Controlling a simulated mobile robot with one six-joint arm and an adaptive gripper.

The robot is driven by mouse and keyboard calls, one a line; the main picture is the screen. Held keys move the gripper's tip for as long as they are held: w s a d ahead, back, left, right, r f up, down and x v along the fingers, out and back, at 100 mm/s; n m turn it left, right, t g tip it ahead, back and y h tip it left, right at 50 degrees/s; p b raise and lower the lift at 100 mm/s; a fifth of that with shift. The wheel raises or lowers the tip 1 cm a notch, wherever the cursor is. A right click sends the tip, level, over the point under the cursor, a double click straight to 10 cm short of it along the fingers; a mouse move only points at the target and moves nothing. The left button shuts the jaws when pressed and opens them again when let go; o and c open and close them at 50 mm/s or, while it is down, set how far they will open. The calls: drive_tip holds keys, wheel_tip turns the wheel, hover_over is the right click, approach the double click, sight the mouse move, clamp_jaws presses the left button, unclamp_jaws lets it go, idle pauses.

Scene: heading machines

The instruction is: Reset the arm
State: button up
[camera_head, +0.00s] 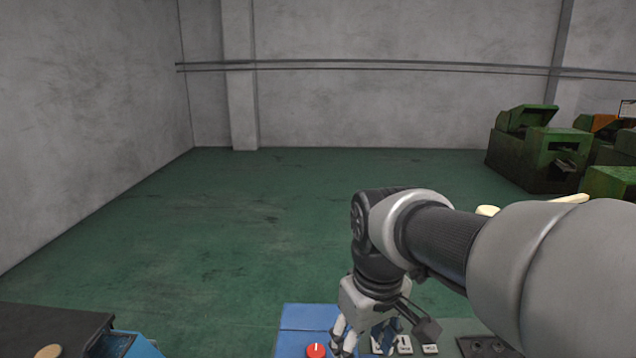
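My arm reaches in from the right edge and bends down at the wrist near the bottom centre. My gripper (362,342) points down over a control panel (308,320) at the bottom edge. Its fingers are small, partly overlap the panel and run close to the frame's lower edge, so I cannot tell whether they are open or shut. A red knob (316,350) with a white mark is on the panel just left of the gripper. Whether the gripper touches anything is not clear.
White switches (404,345) sit on the panel right of the gripper. A dark-topped blue machine part (50,330) stands at the bottom left. Green machines (550,150) stand at the far right. The green floor (230,225) between is clear, up to grey walls.

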drive_tip(key=s+d+f+m+t+b, duration=0.1)
drive_tip(key=s+d+f+m+b, duration=0.1)
drive_tip(key=s+f+b, duration=0.3)
drive_tip(key=s+d+f+m+t+b, duration=0.1)
drive_tip(key=s+d+f+m+b, duration=0.2)
drive_tip(key=s+f, duration=0.6)
drive_tip(key=s+d+b, duration=0.1)
drive_tip(key=s+b, duration=0.1)
drive_tip(key=shift+s+d+t, duration=0.3)
drive_tip(key=shift+d+t, duration=0.1)
drive_tip(key=shift+c, duration=0.5)
